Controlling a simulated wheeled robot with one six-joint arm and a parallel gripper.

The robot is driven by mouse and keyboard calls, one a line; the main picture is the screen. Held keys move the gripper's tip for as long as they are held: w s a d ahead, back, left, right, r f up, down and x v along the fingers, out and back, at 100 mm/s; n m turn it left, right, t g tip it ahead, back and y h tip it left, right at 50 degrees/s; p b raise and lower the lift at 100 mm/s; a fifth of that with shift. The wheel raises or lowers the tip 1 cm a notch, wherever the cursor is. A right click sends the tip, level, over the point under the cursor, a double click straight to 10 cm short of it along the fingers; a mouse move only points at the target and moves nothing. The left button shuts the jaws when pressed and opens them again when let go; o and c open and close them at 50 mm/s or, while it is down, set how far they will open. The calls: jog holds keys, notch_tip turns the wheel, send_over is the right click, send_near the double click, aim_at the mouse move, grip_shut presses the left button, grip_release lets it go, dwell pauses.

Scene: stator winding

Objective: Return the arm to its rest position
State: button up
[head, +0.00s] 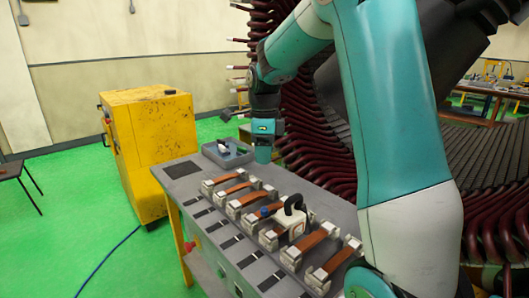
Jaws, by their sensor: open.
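My teal arm reaches up from the lower right, bends at the top and hangs down over the far end of the grey bench (180,170). My gripper (263,156) points down beside a small grey tray (213,152). Its jaws are open and I see nothing held in them. The fingertips are small in this view, so their exact height above the bench cannot be told.
Several copper-brown bars (328,263) sit in white clamps on the bench. A white tool with a black handle (292,217) stands among them. A yellow cabinet (155,135) is behind left. The large stator with dark red coils (305,120) rises close on the right.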

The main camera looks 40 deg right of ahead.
dwell(0.5)
jog(key=s+a+r+n+y, duration=0.1)
jog(key=s+a+n, duration=0.2)
jog(key=a+n, duration=0.45)
jog(key=s+a+r+n, duration=0.1)
jog(key=s+a+n, duration=0.2)
jog(key=a+n, duration=0.5)
jog(key=s+a+n+y, duration=0.3)
jog(key=s+a+n, duration=1.1)
jog(key=n, duration=0.5)
jog(key=shift+s+a+f, duration=0.2)
jog(key=shift+s+f, duration=0.25)
jog(key=shift+s, duration=0.65)
